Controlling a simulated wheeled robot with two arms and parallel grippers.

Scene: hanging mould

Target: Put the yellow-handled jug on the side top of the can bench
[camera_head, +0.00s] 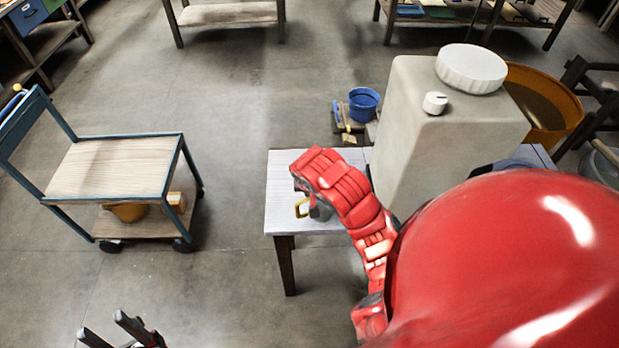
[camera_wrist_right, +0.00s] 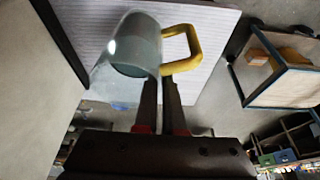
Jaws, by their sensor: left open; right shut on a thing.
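The jug (camera_head: 318,211) is grey with a yellow handle (camera_head: 301,207). In the head view it is over the bare left part of the can bench (camera_head: 283,190), partly hidden by my red right arm. My right gripper (camera_wrist_right: 161,82) is shut on the jug (camera_wrist_right: 130,52) at its handle side. In the right wrist view, the pale bench top shows behind the jug; I cannot tell whether it touches the top. My left gripper (camera_head: 103,332) is open and empty above the floor at the bottom left.
A large grey can (camera_head: 415,135) with a white lid stands on the bench, right of the jug. A blue bucket (camera_head: 363,103) is behind it. A wooden-topped cart (camera_head: 112,168) stands left, with clear floor between it and the bench.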

